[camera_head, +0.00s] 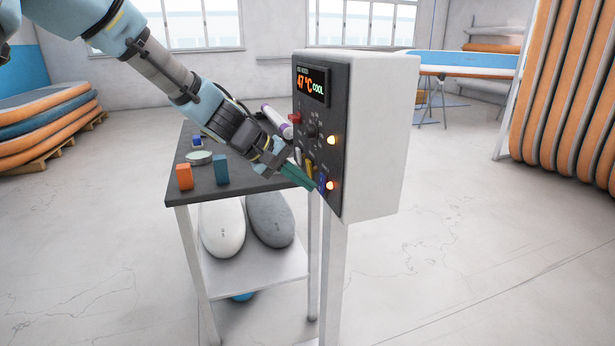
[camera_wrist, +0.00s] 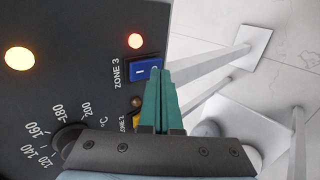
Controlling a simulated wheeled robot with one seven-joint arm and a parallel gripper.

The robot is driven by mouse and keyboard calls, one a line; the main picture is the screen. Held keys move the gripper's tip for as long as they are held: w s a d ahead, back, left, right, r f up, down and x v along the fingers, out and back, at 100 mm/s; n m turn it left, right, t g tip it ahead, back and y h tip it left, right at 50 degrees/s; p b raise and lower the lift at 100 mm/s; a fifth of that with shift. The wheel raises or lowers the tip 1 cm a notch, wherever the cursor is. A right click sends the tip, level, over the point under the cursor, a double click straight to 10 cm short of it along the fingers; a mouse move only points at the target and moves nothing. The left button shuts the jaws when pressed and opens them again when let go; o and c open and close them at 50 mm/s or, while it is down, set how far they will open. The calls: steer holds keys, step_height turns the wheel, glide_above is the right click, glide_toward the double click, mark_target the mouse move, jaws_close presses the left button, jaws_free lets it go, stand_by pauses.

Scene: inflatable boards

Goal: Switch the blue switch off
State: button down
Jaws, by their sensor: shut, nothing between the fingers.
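The blue switch (camera_wrist: 143,70) is a rocker labelled ZONE 3 on the dark panel in the wrist view. Its white "I" mark shows; its right end is partly covered by my gripper's green fingertips. In the head view the blue switch (camera_head: 322,181) is a small patch low on the control box's face. My gripper (camera_wrist: 160,76) is shut and empty, with its tips at the switch's right end; I cannot tell if they touch it. In the head view my gripper (camera_head: 311,186) reaches the panel from the left. A red lamp (camera_wrist: 136,41) beside the switch glows.
The white control box (camera_head: 375,130) stands on a post, its display reading 47 °C COOL. A yellow switch (camera_wrist: 137,120) and a dial (camera_wrist: 72,138) are close by. A dark-topped table (camera_head: 240,190) with small blocks stands behind. Open floor lies to the right.

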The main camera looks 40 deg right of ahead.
steer(key=shift+s+d, duration=0.15)
steer(key=shift+d, duration=0.15)
steer(key=shift+f, duration=0.1)
steer(key=shift+d+f+b, duration=0.1)
steer(key=shift+f+b, duration=0.25)
steer(key=shift+b, duration=0.85)
steer(key=shift+d+r+h, duration=0.1)
steer(key=shift+r+h, duration=0.2)
steer(key=shift+r, duration=0.05)
steer(key=shift+s+r+p, duration=0.1)
steer(key=shift+r+p, duration=0.5)
steer(key=shift+r, duration=0.3)
